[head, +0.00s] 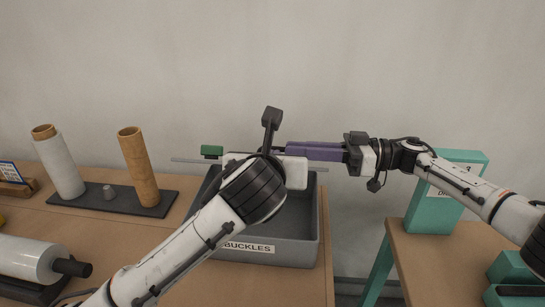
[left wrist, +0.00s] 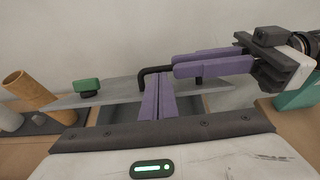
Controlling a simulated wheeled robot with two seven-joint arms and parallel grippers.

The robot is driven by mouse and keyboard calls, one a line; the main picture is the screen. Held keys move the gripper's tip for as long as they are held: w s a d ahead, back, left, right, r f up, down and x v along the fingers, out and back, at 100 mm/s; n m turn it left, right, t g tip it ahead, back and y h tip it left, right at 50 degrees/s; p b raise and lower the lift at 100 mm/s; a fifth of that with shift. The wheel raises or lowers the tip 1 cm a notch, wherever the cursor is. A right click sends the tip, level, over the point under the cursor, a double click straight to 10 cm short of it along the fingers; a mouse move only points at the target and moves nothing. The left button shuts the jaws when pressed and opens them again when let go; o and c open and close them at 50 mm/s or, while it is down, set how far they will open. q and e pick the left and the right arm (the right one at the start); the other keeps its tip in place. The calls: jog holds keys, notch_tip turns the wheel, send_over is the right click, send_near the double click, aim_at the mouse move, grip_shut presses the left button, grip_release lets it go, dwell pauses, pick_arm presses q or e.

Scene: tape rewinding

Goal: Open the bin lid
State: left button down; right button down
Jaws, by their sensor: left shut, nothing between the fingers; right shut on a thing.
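The grey bin (head: 268,250), labelled BUCKLES, stands on the table in the middle of the head view. Its flat grey lid (left wrist: 120,90) shows as a thin edge above the bin in the head view (head: 186,160), overhanging to the left. Dark bin interior shows below it. A green block (head: 211,151) is at the lid's left end. A black bent handle (left wrist: 146,76) rises from the lid. My right gripper (head: 288,150) is shut on the handle from the right. My left gripper (left wrist: 162,84) is shut and empty by the lid; my left arm hides it in the head view.
Two upright rolls, one white (head: 62,170) and one brown (head: 139,170), stand on a dark base (head: 95,202) at left. A white film roll (head: 32,258) lies at front left. A teal box (head: 447,205) stands on a separate table at right, across a gap.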

jog(key=c, duration=1.8)
grip_release()
jog(key=shift+w+d+f, duration=0.1)
jog(key=shift+w+f, duration=0.1)
jog(key=shift+f, duration=0.05)
jog(key=shift+c, duration=0.2)
jog(key=shift+r, duration=0.1)
